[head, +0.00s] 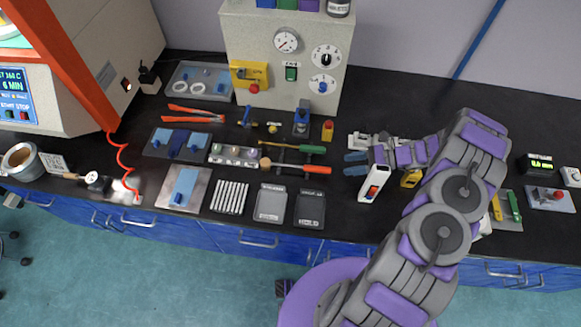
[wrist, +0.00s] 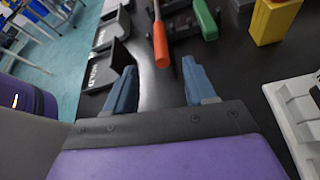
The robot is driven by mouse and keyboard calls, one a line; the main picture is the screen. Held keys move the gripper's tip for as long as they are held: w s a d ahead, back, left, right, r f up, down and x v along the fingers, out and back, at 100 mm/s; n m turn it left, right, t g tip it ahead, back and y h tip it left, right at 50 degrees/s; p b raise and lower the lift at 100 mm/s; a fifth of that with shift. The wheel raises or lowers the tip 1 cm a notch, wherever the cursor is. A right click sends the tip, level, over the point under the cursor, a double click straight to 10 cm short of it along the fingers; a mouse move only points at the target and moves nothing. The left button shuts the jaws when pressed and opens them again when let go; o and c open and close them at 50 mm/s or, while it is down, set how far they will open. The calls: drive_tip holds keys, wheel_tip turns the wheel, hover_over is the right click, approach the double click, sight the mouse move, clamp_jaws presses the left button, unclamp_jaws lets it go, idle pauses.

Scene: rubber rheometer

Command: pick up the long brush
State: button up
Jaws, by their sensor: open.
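Two long thin tools lie side by side on the black bench in the middle of the head view. One has an orange-red handle (head: 317,169) and the other a green handle (head: 312,149). I cannot tell for certain which is the long brush. My gripper (head: 351,164) is open and empty, just right of the orange handle's end, with blue fingers pointing left. In the wrist view, the orange handle (wrist: 160,45) lies ahead, its end near the gap between the open fingers (wrist: 160,74). The green handle (wrist: 205,20) is to its right.
Two dark flat devices (head: 270,203) (head: 310,208) lie near the bench's front edge. A white and red device (head: 374,182) stands beside my gripper. A yellow block (wrist: 275,20) and a white slotted piece (wrist: 298,110) are right in the wrist view.

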sight(325, 169)
drive_tip(key=x, duration=0.3)
drive_tip(key=b+x, duration=0.1)
drive_tip(key=x, duration=0.6)
drive_tip(key=shift+d+f+b, duration=0.15)
drive_tip(key=shift+f+b, duration=0.15)
drive_tip(key=shift+d, duration=0.1)
drive_tip(key=shift+c, duration=0.2)
drive_tip(key=shift+a, duration=0.5)
drive_tip(key=c, duration=0.5)
drive_tip(key=shift+d, duration=0.1)
drive_tip(key=shift+c, duration=1.3)
drive_tip(key=shift+d, duration=0.3)
clamp_jaws()
